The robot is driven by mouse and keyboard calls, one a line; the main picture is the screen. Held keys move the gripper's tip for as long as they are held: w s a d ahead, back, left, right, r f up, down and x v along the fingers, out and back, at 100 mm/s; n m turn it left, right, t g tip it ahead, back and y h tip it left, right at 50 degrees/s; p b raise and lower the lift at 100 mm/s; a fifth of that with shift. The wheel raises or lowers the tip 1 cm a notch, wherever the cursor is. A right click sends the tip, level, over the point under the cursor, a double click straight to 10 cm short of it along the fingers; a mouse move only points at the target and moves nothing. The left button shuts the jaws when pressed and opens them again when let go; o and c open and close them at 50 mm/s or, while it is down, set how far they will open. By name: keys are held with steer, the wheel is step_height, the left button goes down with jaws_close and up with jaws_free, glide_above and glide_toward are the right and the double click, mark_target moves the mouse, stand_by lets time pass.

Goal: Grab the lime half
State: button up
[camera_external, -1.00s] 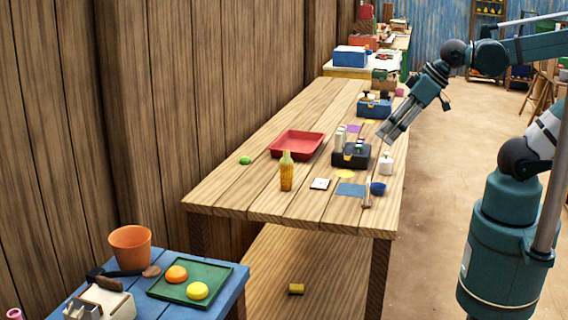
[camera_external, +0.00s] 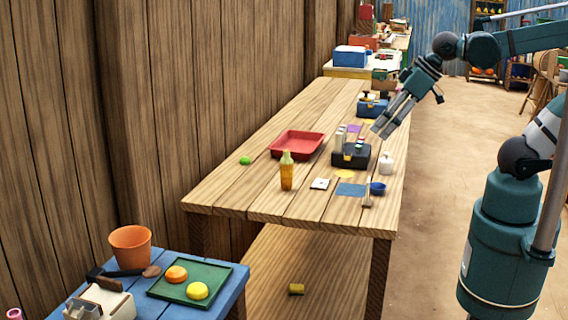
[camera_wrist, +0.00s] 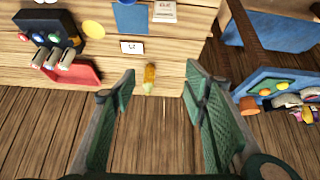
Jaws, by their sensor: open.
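The lime half (camera_external: 245,160) looks like a small bright green lump on the wooden table, near its wall-side edge, left of the red tray. It is not clearly visible in the wrist view; a finger may be hiding it. My gripper (camera_external: 383,132) is open and empty above the right side of the table, well to the right of the lime half. In the wrist view my gripper (camera_wrist: 160,84) shows two green-padded fingers spread apart with nothing between them.
The red tray (camera_external: 298,144) lies right of the lime half. A yellow bottle (camera_external: 287,172) stands in front of the tray. Bare planks surround the lime half.

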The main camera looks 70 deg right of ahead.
steer(key=w+d+r+n+g+p, duration=0.1)
steer(key=w+d+r+n, duration=0.15)
steer(key=w, duration=0.45)
steer(key=w+d+r+n+g+p, duration=0.1)
steer(key=w+r, duration=0.3)
steer(key=w, duration=0.3)
steer(key=n+g+p, duration=0.5)
steer(key=n+p, duration=0.1)
steer(key=n, duration=0.5)
glide_above(245, 157)
steer(key=f, duration=2.2)
steer(key=shift+s+d+f, duration=0.1)
steer(key=shift+d+f, duration=0.1)
steer(key=shift+d+f+n, duration=0.1)
steer(key=shift+f+n, duration=0.15)
steer(key=shift+f, duration=1.3)
